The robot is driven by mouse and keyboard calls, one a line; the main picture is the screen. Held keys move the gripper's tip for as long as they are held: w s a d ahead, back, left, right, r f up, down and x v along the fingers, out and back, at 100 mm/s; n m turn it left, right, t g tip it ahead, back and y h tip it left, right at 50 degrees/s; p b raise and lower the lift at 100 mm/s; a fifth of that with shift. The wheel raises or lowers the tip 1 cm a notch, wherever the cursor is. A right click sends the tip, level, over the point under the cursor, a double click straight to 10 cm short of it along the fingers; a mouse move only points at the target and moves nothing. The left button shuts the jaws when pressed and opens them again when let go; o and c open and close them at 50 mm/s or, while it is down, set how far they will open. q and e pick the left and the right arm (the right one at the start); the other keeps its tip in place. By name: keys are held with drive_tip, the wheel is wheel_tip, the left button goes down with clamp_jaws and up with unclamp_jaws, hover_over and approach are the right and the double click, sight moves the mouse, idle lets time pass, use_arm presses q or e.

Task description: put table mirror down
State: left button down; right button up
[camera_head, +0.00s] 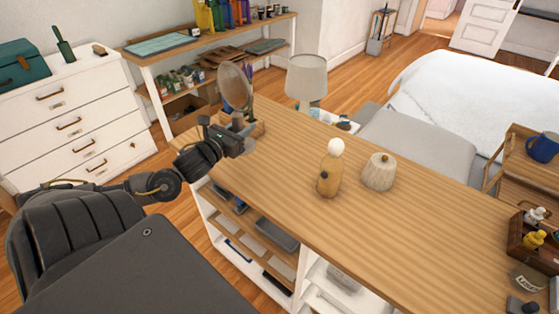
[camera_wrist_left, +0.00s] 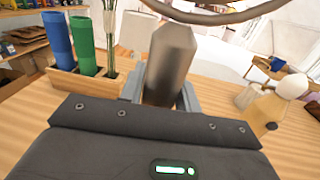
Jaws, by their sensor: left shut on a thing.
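The table mirror (camera_head: 235,87) has a round head on a grey metal stem. It is upright above the left end of the wooden tabletop (camera_head: 270,165). My left gripper (camera_head: 243,125) is shut on the stem (camera_wrist_left: 170,62). In the left wrist view the stem stands between the jaws, and part of the round rim (camera_wrist_left: 225,17) crosses the top. My right gripper is not in view.
A wooden holder (camera_wrist_left: 83,82) with blue and green rolled items stands close beside the left gripper. A lamp (camera_head: 306,78) is behind.

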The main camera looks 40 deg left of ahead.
use_arm(q)
drive_tip(key=a, duration=0.1)
drive_tip(key=a+r+y, duration=0.1)
drive_tip(key=a, duration=0.1)
drive_tip(key=shift+w+r+n, duration=0.2)
drive_tip(key=shift+r+n, duration=0.1)
drive_tip(key=shift+a+r, duration=0.2)
drive_tip(key=shift+w+d+f, duration=0.15)
drive_tip(key=shift+w+d, duration=0.1)
drive_tip(key=shift+w, duration=0.05)
drive_tip(key=shift+w+d+f+p, duration=0.35)
drive_tip(key=shift+w+d+f, duration=1.05)
drive_tip(key=shift+w+f, duration=0.25)
drive_tip(key=shift+w+d+f+p, duration=0.35)
drive_tip(key=shift+w+d+f, duration=1.15)
drive_tip(key=shift+w, duration=0.2)
drive_tip(key=shift+w+d+f+p, duration=0.35)
drive_tip(key=shift+w+d+f, duration=1)
drive_tip(key=shift+w+f, duration=0.35)
wheel_tip(320, 180, down, 2)
drive_tip(key=shift+w+f, duration=0.1)
drive_tip(key=shift+f, duration=0.4)
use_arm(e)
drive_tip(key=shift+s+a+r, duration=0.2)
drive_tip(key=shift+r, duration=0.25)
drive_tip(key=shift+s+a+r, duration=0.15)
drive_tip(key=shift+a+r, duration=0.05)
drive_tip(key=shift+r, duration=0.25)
